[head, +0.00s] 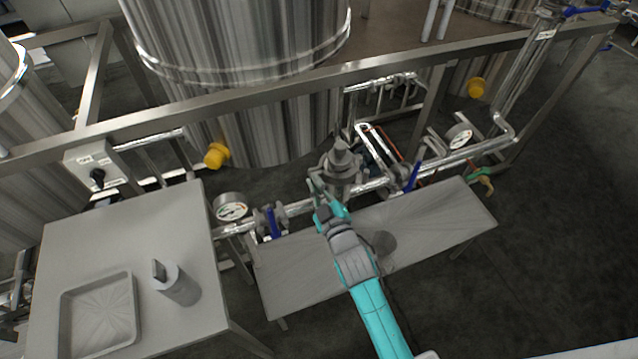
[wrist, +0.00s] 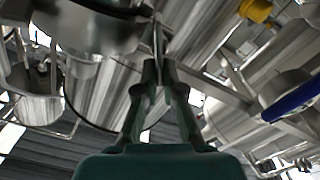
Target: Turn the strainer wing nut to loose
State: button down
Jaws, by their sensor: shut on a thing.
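The strainer (head: 341,163) is a grey metal body with a domed, stepped top, set in the pipe run behind the low bench. My gripper (head: 316,186) reaches it from the front, at its left front side. In the wrist view my gripper (wrist: 157,76) has its fingers close together on a thin upright metal piece (wrist: 157,40), which appears to be a wing of the wing nut. The rest of the nut is hidden by the fingers or too small to tell in the head view.
Blue-handled valves (head: 272,222) and (head: 412,176) and pressure gauges (head: 231,207) and (head: 459,137) sit along the pipe. A low bench (head: 440,215) lies under my arm. A left table (head: 80,225) holds a tray (head: 66,330) and a grey canister (head: 178,285). A frame rail (head: 250,101) crosses behind.

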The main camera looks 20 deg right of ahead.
jog(key=n, duration=0.3)
jog(key=f+n, duration=0.1)
jog(key=n, duration=0.3)
jog(key=a+f+n, duration=0.1)
jog(key=n, duration=0.3)
jog(key=shift+a, duration=0.1)
jog(key=shift+n, duration=0.4)
jog(key=c, duration=1.6)
grip_release()
jog(key=shift+s, duration=0.1)
jog(key=s, duration=1.2)
